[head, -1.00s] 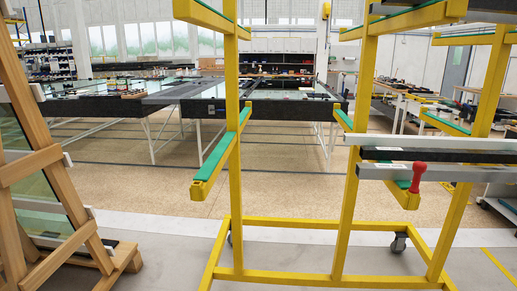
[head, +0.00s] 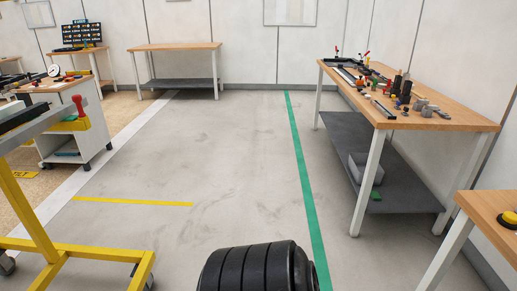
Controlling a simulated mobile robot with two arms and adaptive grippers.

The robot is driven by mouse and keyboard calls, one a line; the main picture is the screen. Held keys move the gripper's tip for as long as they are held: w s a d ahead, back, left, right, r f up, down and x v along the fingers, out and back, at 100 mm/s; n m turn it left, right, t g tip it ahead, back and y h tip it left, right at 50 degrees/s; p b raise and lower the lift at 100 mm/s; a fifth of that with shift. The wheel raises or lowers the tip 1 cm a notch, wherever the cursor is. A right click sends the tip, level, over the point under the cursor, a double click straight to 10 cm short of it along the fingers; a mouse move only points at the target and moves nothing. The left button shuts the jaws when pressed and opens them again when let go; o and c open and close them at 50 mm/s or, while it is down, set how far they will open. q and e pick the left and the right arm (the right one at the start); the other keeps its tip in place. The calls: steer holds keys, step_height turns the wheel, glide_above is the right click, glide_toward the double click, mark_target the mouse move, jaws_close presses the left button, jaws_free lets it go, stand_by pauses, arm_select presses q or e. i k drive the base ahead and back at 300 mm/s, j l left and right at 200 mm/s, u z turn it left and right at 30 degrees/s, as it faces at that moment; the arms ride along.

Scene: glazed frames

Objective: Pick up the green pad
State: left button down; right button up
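A small flat green item (head: 376,196) lies on the dark lower shelf (head: 400,176) of the workbench at the right. It is near the shelf's front edge, just in front of a grey block-like object (head: 364,170). It may be the green pad, but it is too small to tell for sure. Neither of my grippers shows in the head view.
The workbench (head: 452,112) holds several tools and small parts. A wooden table corner with a yellow-topped button (head: 507,219) is at lower right. A yellow rack (head: 88,256) and a white cart (head: 72,130) stand at left. The grey floor between is clear.

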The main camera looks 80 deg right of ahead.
mark_target(376, 195)
steer(key=z, duration=3.75)
steer(key=i+u, duration=0.1)
steer(key=i, duration=0.2)
